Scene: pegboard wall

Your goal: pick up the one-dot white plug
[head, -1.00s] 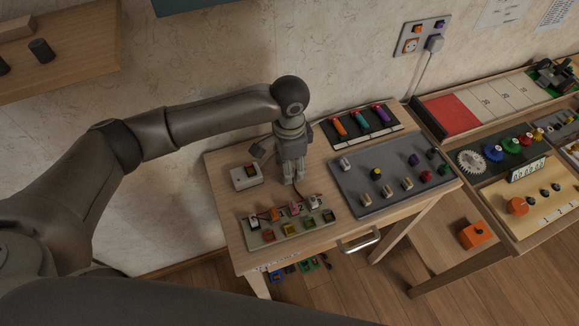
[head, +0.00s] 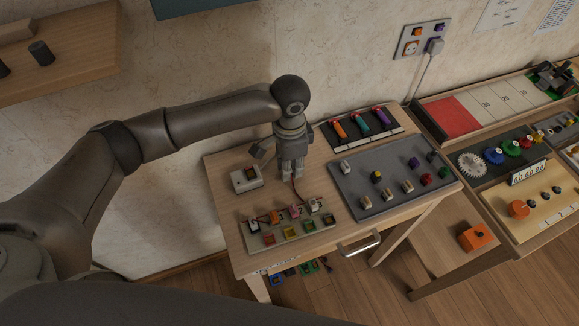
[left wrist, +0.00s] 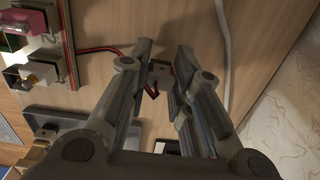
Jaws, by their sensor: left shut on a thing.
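My left gripper (head: 292,179) is above the small wooden table, behind the board of coloured plugs and sockets. In the left wrist view its fingers (left wrist: 162,72) are shut on a small whitish plug (left wrist: 159,69). A red and black wire (left wrist: 100,49) runs from the plug toward the board. The fingers hide much of the plug, and I cannot read its dots. In the head view the plug is hidden by the gripper, and the wire (head: 299,192) hangs below. My right gripper is not in view.
The plug board (head: 262,242) stands at the table's front. A grey panel with knobs (head: 350,188) and a dark tray with coloured handles (head: 340,146) lie to the right. A white cable (left wrist: 224,48) passes near the fingers.

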